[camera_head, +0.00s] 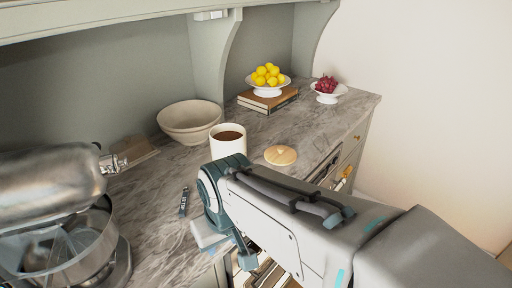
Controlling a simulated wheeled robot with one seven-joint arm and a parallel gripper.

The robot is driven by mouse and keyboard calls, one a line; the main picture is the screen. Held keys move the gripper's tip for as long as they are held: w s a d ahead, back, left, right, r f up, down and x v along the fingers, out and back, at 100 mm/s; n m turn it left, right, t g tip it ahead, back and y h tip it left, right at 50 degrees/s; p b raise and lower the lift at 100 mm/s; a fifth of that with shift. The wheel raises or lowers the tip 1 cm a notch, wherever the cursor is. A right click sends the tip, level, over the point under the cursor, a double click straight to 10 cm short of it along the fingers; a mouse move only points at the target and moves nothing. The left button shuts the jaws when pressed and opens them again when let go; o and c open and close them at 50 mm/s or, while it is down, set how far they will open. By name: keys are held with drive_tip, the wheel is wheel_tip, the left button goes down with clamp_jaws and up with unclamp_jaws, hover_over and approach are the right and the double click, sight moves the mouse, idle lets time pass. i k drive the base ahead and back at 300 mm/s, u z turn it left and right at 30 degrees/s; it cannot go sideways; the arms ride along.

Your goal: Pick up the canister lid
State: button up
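A round, pale wooden lid (281,155) with a small knob lies flat on the marble counter, near its front edge. A white canister (228,143) with dark brown contents stands open to the left of the lid. My arm reaches in from the lower right, and its wrist is in front of and below the canister in the picture. My gripper (228,246) points down near the counter's front edge, to the lower left of the lid and apart from it. My own arm partly hides the gripper, and its fingers do not show clearly.
A steel stand mixer (62,200) fills the left end of the counter. A beige bowl (189,122) stands behind the canister. Books (268,102) under a bowl of lemons (267,80) and a bowl of red fruit (327,91) are farther back. A small dark object (184,202) lies left of my wrist.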

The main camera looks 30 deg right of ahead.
sight(281, 155)
drive_tip(key=u, duration=2.2)
drive_tip(key=k, duration=1.4)
drive_tip(key=z, duration=2)
drive_tip(key=i, duration=1)
drive_tip(key=u, duration=0.05)
